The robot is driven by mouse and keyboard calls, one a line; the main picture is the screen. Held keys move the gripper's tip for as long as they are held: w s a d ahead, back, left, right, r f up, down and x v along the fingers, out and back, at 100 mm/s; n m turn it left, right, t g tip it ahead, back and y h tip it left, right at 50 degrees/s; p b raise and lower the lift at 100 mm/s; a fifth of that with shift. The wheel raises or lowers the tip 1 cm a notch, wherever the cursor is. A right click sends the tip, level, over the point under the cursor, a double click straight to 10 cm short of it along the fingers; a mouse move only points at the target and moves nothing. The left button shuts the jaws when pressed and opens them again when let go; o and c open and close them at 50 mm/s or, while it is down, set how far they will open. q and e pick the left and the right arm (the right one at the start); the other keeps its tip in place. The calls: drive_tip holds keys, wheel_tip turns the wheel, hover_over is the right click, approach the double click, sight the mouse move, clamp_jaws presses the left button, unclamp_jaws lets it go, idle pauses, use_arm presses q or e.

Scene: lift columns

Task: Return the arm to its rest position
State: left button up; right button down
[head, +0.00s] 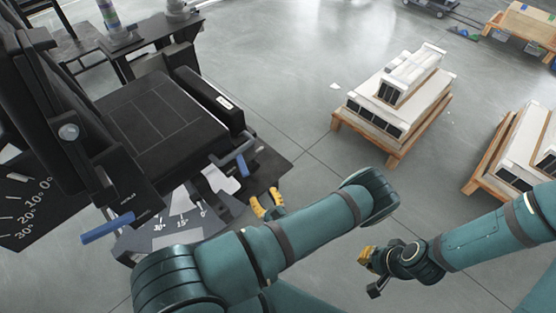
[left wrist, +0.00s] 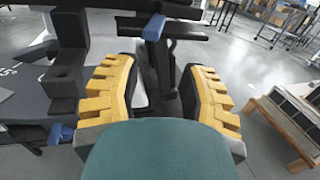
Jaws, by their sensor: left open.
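My left gripper (head: 267,203) is at the end of the teal arm in the middle of the head view, beside the dark machine's right side. Its two yellow fingers stand apart in the left wrist view (left wrist: 158,80), with nothing held between them. A blue-handled lever (head: 243,164) on the machine is just beyond it; the lever also shows past the gap between the fingers in the left wrist view (left wrist: 154,28). My right gripper (head: 371,268) hangs over bare floor at the lower right. It is seen from the side, so its opening is unclear.
The dark machine (head: 160,122) with a flat bed and angle scales fills the left. A second blue handle (head: 107,228) sticks out at its front. Pallets (head: 406,155) (head: 478,188) with white boxed goods stand to the right. Grey floor between is clear.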

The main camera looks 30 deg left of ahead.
use_arm(q)
drive_tip(key=s+a+f+n+g+h, duration=0.1)
drive_tip(key=s+a+f+n+g, duration=0.1)
drive_tip(key=s+n+g, duration=0.75)
drive_tip(key=s+d+n+g+h, duration=0.6)
drive_tip(key=s+d+g+h, duration=0.2)
drive_tip(key=s+d+h, duration=0.25)
drive_tip(key=w+d+r+n+t+h, duration=0.4)
drive_tip(key=w+d+n+h, duration=0.15)
drive_tip(key=d+h, duration=0.2)
drive_tip(key=w+r+n+t, duration=0.4)
drive_tip(key=w+n+t, duration=0.1)
drive_tip(key=w, duration=0.2)
drive_tip(key=shift+w+r, duration=0.15)
drive_tip(key=shift+w, duration=0.05)
